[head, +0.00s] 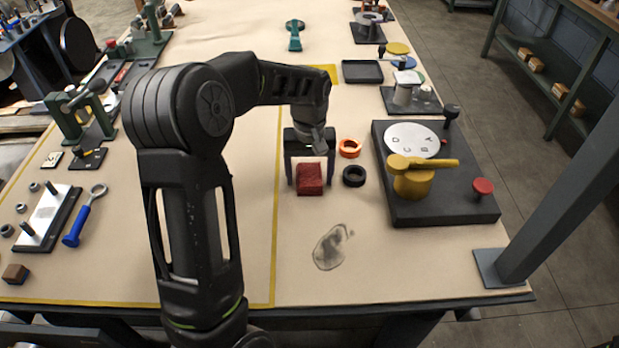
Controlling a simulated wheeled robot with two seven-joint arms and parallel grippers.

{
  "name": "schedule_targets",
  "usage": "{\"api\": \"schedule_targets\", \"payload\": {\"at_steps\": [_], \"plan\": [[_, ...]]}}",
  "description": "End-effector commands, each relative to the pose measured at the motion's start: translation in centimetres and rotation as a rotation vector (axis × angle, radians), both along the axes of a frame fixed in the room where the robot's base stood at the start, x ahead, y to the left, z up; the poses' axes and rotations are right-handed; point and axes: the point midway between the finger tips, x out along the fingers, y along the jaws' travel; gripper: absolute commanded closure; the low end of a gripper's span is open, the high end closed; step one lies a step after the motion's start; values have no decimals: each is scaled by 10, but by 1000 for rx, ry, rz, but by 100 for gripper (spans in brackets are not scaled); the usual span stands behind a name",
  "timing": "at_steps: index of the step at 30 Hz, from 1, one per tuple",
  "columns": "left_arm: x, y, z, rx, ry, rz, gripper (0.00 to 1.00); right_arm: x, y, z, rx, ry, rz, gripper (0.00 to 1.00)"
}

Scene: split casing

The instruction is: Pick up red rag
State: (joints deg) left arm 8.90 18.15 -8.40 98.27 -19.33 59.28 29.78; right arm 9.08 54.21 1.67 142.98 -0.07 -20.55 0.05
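The red rag (310,180) is a small folded block lying on the beige table top (400,260), right of the yellow line. My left gripper (309,183) points down over it from behind. Its two dark fingers stand apart, one on the left and one on the right of the rag, with a narrow gap showing on each side. The gripper is open and holds nothing. The rag's far upper edge is partly hidden by the gripper. My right gripper is not in view.
An orange ring (349,148) and a black ring (354,177) lie close to the right of the gripper. A dark base plate (440,205) with a yellow lever part (413,180) stands further right.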

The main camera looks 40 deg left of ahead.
Motion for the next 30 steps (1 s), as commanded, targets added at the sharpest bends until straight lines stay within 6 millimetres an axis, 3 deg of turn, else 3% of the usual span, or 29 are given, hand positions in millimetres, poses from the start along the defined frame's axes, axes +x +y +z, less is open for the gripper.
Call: {"api": "schedule_targets", "payload": {"at_steps": [21,30], "plan": [[0,0,0,0,0,0,85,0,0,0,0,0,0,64],[0,0,3,0,-1,0,86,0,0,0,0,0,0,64]]}}
